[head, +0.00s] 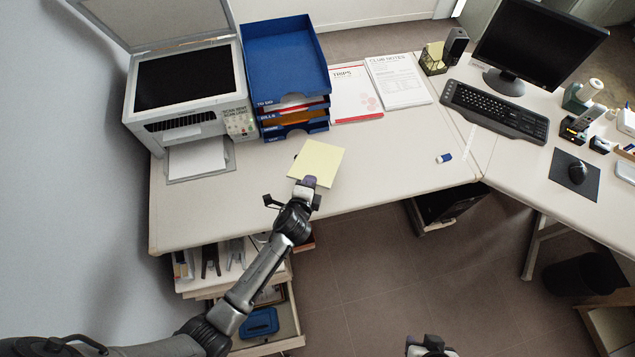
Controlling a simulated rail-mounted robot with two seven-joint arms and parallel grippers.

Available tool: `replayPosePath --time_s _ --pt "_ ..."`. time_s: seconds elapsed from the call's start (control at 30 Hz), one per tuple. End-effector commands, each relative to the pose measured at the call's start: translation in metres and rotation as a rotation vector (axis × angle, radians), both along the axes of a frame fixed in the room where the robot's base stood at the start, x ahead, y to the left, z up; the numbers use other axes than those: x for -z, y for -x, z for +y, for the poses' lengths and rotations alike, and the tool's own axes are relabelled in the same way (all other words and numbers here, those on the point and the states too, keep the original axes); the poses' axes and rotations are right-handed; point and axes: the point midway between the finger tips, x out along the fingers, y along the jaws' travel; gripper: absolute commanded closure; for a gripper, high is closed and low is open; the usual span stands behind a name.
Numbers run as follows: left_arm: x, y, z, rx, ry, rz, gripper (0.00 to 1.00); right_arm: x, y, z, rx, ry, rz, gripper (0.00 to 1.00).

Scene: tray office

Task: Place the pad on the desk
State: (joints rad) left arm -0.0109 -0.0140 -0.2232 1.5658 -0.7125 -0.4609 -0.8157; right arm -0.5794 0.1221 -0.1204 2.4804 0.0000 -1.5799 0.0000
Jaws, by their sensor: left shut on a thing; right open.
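The pad (319,159) is a pale yellow square. It is at the front part of the white desk (400,157), below the blue trays in the picture. My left gripper (308,183) is shut on the pad's near edge. I cannot tell whether the pad touches the desk top or is held just above it. My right gripper (428,346) shows only in part at the bottom edge, over the floor, away from the desk; it is open.
A printer (187,90) and stacked blue trays (285,70) stand at the back left. Papers (398,82) lie beside the trays. An eraser (444,158), keyboard (495,110) and monitor (540,42) are further right. Open drawers (262,322) stick out below the desk. The desk around the pad is clear.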

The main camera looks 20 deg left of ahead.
Motion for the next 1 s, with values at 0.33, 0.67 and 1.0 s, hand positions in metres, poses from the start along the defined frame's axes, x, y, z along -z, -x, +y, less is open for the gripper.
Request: replayPosePath --time_s 0.33,0.67,1.0 --pt "0.046 0.000 0.000 0.000 0.001 0.000 1.00 0.049 0.001 0.001 0.002 -0.003 0.001 0.57" --pt "0.081 0.000 0.000 0.000 0.000 -0.001 1.00 0.081 0.001 0.001 0.003 -0.004 0.003 0.57" --pt "0.086 0.000 0.000 0.000 0.000 -0.001 1.00 0.083 0.001 0.001 0.003 -0.004 0.003 0.57"
